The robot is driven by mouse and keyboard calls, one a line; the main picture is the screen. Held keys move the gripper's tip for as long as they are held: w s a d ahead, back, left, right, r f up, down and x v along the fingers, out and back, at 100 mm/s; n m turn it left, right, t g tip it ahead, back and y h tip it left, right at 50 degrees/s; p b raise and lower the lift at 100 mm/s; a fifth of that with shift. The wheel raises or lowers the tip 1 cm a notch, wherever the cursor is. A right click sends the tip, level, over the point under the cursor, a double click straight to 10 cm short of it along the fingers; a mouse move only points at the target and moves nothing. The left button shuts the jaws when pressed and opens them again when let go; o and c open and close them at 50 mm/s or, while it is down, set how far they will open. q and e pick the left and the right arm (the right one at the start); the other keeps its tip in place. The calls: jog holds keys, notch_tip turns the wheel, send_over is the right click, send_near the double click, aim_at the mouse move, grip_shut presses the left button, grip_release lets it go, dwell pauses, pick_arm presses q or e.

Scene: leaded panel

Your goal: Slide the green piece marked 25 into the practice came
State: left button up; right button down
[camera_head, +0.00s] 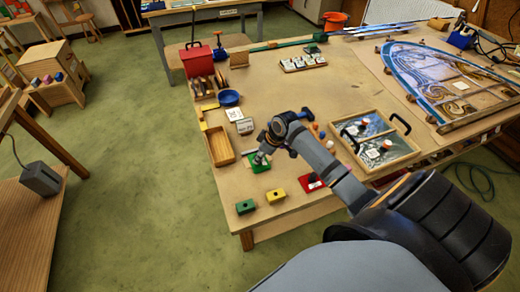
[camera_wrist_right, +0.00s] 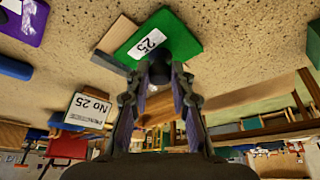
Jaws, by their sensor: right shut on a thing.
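The green piece marked 25 (camera_head: 259,168) is at the near part of the bench, just right of the wooden tray. In the right wrist view the green piece (camera_wrist_right: 137,47) shows a white label reading 25 and a dark round knob. My right gripper (camera_head: 264,153) is above it, with its fingers (camera_wrist_right: 170,72) closed on the knob. A brown-grey block (camera_wrist_right: 113,42) lies against the piece's edge in that view; I cannot tell if it is the practice came. Whether the piece rests on the bench is unclear. My left gripper is out of view.
The wooden tray (camera_head: 219,146) is left of the gripper. A green block (camera_head: 245,207), a yellow block (camera_head: 276,196) and a red piece (camera_head: 312,182) lie near the front edge. A handled tray (camera_head: 376,165) is to the right. A No 25 card (camera_wrist_right: 88,110) stands nearby.

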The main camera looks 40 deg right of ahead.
jog(key=shift+w+d, duration=0.1)
jog(key=shift+w, duration=0.4)
jog(key=c, duration=1.1)
grip_release()
jog(key=shift+w, duration=0.1)
jog(key=shift+r, duration=0.1)
jog(key=v, duration=1.2)
